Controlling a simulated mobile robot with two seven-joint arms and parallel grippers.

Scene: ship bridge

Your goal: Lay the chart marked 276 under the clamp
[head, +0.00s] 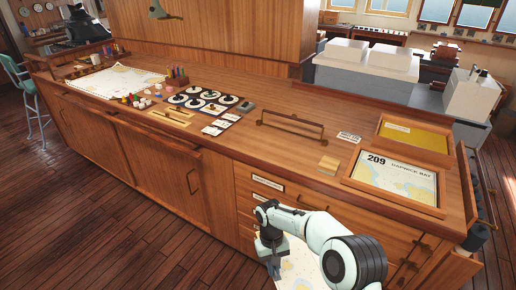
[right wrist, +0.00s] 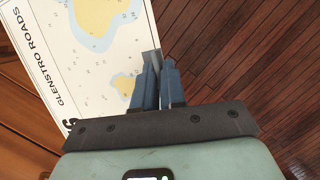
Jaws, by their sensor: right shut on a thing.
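My right gripper (head: 272,264) hangs in front of the counter's drawers, shut on a chart (head: 298,268). In the right wrist view the fingers (right wrist: 158,82) pinch the edge of this chart (right wrist: 97,50). It is white with yellow land patches and reads GLENSTRO ROADS; its number is almost wholly cut off, so I cannot read it. A long raised bar on two feet, which looks like the clamp (head: 291,124), stands on the counter top. No chart shows under it. My left gripper is not in view.
A small wooden block (head: 328,165) and a label (head: 348,137) lie nearby. Dials (head: 205,100) and small items stand left of the bar.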

